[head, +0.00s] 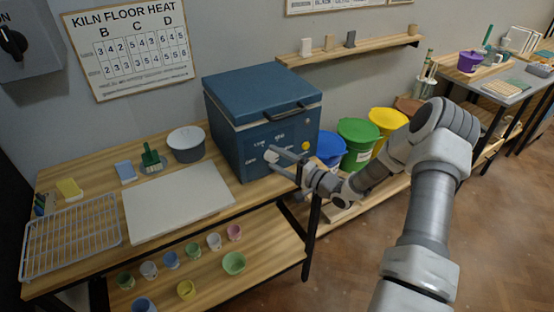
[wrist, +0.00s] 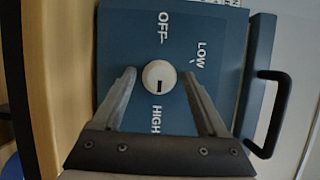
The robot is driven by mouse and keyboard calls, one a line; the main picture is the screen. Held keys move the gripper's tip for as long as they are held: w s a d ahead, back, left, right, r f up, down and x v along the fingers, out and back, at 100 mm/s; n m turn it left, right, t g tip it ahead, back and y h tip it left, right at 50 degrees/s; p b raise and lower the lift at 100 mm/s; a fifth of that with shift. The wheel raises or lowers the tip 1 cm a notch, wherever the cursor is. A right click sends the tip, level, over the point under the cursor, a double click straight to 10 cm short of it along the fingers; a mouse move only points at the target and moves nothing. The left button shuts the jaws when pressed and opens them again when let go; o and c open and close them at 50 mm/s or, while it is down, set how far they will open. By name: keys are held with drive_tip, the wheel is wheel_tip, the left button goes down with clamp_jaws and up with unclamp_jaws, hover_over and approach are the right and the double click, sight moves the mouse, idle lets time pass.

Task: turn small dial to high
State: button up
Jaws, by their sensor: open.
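The small dial (wrist: 159,76) is a round white knob on the front of the blue kiln (head: 240,140). In the wrist view OFF is above it, LOW at upper right and HIGH below. Its short black mark lies on its lower side, pointing toward HIGH. In the head view the dial (head: 271,157) is partly covered by a finger. My gripper (wrist: 159,74) is open, with one finger on each side of the dial and a visible gap to both. Whether the fingertips reach the panel, I cannot tell.
The kiln's dark handle (wrist: 268,115) stands out at the right of the wrist view. A yellow round spot (head: 306,146) is on the kiln front. Coloured buckets (head: 357,145) stand right.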

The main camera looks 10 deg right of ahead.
drive_tip(key=v, duration=1.7)
drive_tip(key=shift+s+b, duration=0.2)
drive_tip(key=shift+b, duration=0.15)
